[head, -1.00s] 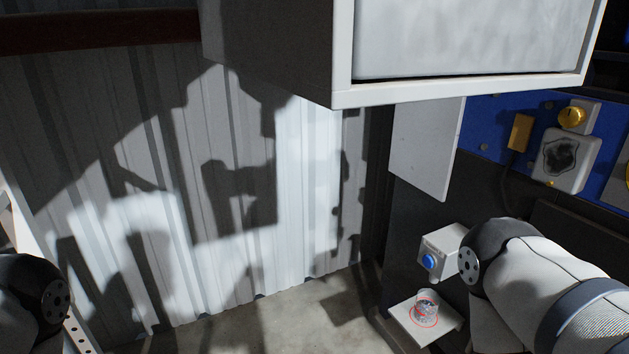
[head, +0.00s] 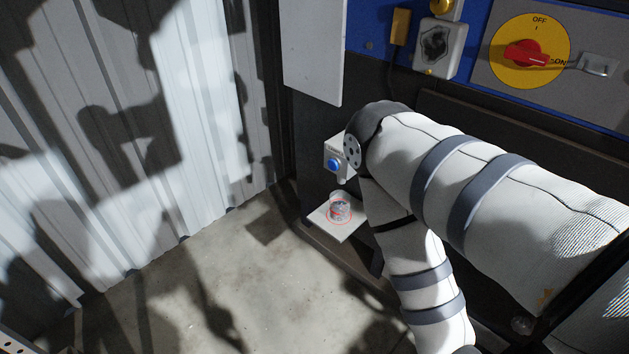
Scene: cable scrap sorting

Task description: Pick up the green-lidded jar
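No green lid shows in the head view. A small clear jar-like container (head: 340,209) with greyish contents stands on a small white ledge (head: 322,224) low on the dark machine. Thin red ring lines are drawn around it. My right arm bends just to the right of this ledge and runs down out of the bottom edge, so its gripper is out of view. My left gripper is also out of view.
A white box with a blue button (head: 334,165) is above the ledge. A red rotary switch (head: 526,54) on a yellow disc is at upper right. A white panel (head: 312,50) hangs at top. Concrete floor (head: 230,270) is open at lower left, beside a corrugated wall (head: 190,110).

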